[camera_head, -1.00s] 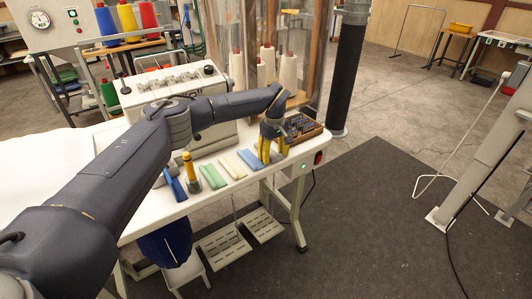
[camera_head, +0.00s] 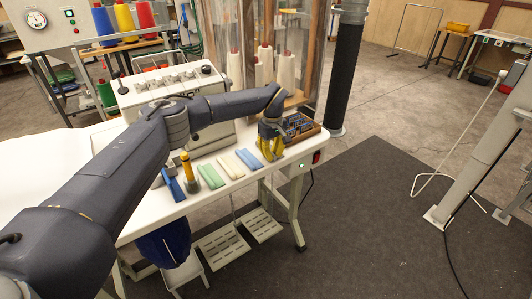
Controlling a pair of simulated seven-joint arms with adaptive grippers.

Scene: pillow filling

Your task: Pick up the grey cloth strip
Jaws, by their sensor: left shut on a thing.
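My left gripper (camera_head: 270,155) is low over the right end of the white table (camera_head: 285,165). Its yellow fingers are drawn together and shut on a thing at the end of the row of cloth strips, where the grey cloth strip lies. The fingers hide nearly all of that strip. A light blue strip (camera_head: 249,159) lies just left of the fingers, apart from them. My right gripper is not in view.
Further left lie a cream strip (camera_head: 231,168), a green strip (camera_head: 210,177), an upright yellow-topped tool (camera_head: 188,168) and a dark blue strip (camera_head: 172,184). A wooden box (camera_head: 302,127) stands close behind my gripper. A sewing machine (camera_head: 170,90) stands at the back.

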